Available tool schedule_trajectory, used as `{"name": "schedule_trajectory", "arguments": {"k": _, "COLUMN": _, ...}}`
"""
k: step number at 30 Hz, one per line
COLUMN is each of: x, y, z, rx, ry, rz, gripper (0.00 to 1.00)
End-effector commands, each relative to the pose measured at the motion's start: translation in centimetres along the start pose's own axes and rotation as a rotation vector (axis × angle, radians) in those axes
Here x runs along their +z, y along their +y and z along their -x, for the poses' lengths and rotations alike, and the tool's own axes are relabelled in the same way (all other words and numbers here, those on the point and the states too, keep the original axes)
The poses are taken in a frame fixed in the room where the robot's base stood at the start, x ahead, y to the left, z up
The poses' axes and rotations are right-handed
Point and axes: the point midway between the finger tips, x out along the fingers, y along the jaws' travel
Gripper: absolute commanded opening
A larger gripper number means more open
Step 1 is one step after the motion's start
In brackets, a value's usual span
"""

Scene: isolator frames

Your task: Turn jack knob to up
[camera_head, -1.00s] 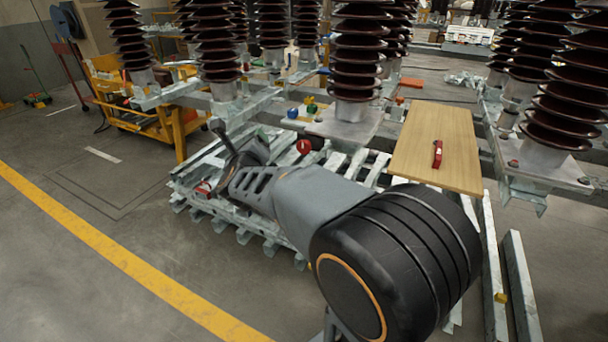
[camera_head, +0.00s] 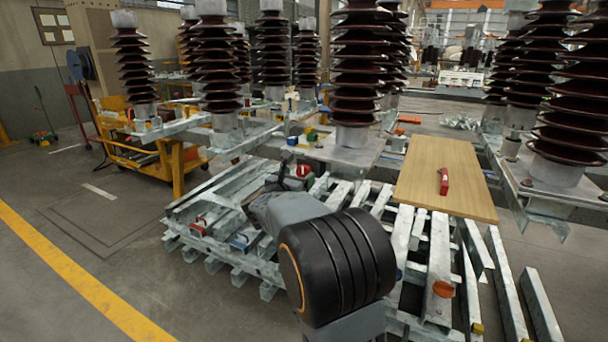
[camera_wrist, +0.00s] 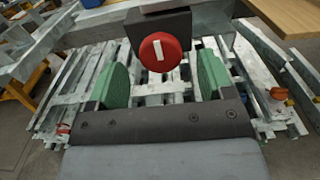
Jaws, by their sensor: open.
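A round red knob (camera_wrist: 165,52) with a white bar mark sits on a dark block (camera_wrist: 141,26) in the wrist view. The bar is nearly upright, its top leaning slightly left. The red knob also shows in the head view (camera_head: 303,170), at the edge of the frame structure. I take it for the jack knob; no label is readable. My gripper (camera_wrist: 164,62) is open, with one green finger to each side of the knob and gaps between. The fingers look nearer than the knob, and nothing is held. In the head view my arm hides part of the area below the knob.
A wooden board (camera_head: 420,165) with a red handle (camera_head: 443,182) lies to the right. An orange knob (camera_head: 442,289) and a blue one (camera_head: 240,242) sit on the stacked metal rails (camera_head: 180,240). Tall brown insulators (camera_head: 357,70) stand behind.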

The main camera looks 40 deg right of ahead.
Motion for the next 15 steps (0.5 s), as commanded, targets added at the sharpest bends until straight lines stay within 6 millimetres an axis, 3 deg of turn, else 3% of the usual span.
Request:
{"name": "schedule_trajectory", "arguments": {"k": 6, "x": -0.1, "y": 0.0, "z": -2.9, "rx": 0.0, "ry": 0.001, "rz": 0.002, "gripper": 0.75}}
{"name": "schedule_trajectory", "arguments": {"k": 15, "x": 0.0, "y": 0.0, "z": -4.2, "rx": 0.002, "ry": 0.001, "rz": 0.002, "gripper": 0.75}}
